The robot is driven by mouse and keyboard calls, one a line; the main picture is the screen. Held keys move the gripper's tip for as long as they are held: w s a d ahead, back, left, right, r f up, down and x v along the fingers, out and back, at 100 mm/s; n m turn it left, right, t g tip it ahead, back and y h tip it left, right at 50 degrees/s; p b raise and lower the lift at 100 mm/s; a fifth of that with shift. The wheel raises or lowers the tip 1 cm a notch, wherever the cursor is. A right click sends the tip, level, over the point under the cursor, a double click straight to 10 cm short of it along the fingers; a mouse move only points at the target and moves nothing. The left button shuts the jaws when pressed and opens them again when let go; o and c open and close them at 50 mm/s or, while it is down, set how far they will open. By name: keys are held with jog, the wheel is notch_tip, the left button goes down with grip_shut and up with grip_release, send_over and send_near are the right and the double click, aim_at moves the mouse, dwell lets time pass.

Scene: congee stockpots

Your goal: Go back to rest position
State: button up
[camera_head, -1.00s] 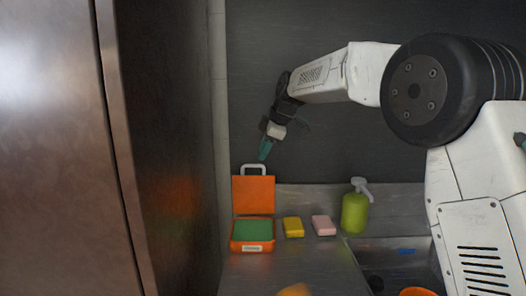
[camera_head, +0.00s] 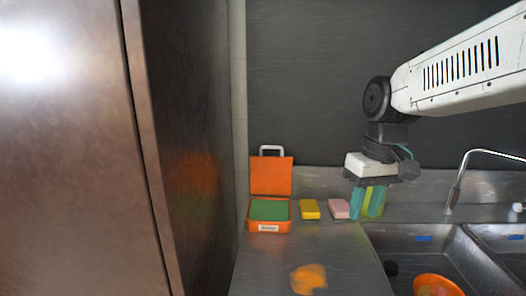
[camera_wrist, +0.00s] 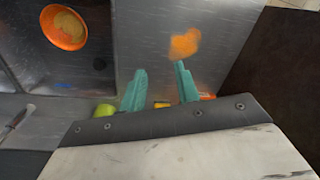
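My gripper (camera_head: 366,212) points down over the back of the steel counter, to the right of the pink block. Its two teal fingers are apart, with nothing held between them in the wrist view (camera_wrist: 160,68). The green soap bottle (camera_head: 368,200) shows between and behind the fingers in the head view and is mostly hidden. In the wrist view the green bottle (camera_wrist: 103,110) lies outside the left finger. My white forearm reaches in from the upper right.
An open orange case (camera_head: 270,176) holding a green pad stands at the back left. A yellow block (camera_head: 310,209) and a pink block (camera_head: 339,209) lie beside it. An orange patch (camera_head: 308,278) is on the counter. An orange bowl (camera_head: 437,286) is in the sink (camera_head: 450,250). A tall steel cabinet (camera_head: 60,160) fills the left.

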jog(key=s+d+f+m, duration=0.1)
jog(key=s+d, duration=0.2)
jog(key=s, duration=0.7)
jog(key=s+d+f+m+t+h, duration=0.1)
jog(key=s+d+f+m, duration=0.1)
jog(key=s, duration=0.8)
jog(key=shift+d+m, duration=0.3)
jog(key=shift+d, duration=0.35)
